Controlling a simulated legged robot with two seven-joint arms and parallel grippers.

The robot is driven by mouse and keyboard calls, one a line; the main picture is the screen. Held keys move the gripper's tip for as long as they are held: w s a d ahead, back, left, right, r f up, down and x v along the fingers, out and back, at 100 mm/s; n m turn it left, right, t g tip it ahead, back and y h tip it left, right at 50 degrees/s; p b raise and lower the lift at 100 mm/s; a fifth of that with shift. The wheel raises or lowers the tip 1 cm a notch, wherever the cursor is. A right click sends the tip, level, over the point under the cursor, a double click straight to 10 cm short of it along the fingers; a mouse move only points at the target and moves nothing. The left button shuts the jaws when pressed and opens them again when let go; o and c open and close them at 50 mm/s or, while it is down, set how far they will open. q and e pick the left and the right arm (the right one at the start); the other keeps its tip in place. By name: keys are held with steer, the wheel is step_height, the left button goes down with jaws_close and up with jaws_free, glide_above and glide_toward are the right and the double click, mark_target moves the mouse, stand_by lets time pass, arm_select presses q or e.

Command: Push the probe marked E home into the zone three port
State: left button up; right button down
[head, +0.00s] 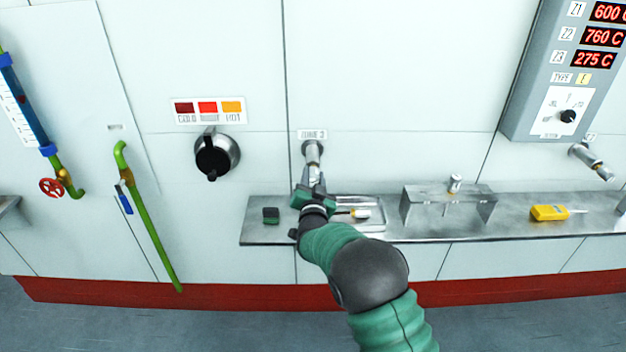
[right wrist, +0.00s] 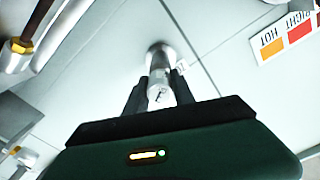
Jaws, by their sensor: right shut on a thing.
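My right gripper (head: 315,186) is shut on a silvery probe (right wrist: 160,96) with a small dark mark, too blurred to read surely. The fingers (right wrist: 157,92) grip it from both sides. The probe's far end meets a round metal port (head: 311,146) on the white wall, also visible in the right wrist view (right wrist: 160,52). How deep the probe sits in the port is hidden. A small label (head: 312,134) above this port is hard to read. My left gripper is not in view.
A metal shelf (head: 265,236) runs below the port, bearing a tray (head: 377,225), a rack (head: 425,192) holding a small cylinder and a yellow handheld meter (head: 549,212). A black knob (head: 212,156) is left. A control panel (head: 531,86) and a second wall fitting (head: 589,160) are right.

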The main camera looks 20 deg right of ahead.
steer(key=c, duration=1)
jaws_free()
steer(key=shift+o, duration=0.2)
steer(key=b+v, duration=0.1)
steer(key=v, duration=1.5)
steer(key=shift+s, duration=0.4)
steer(key=shift+f, duration=0.1)
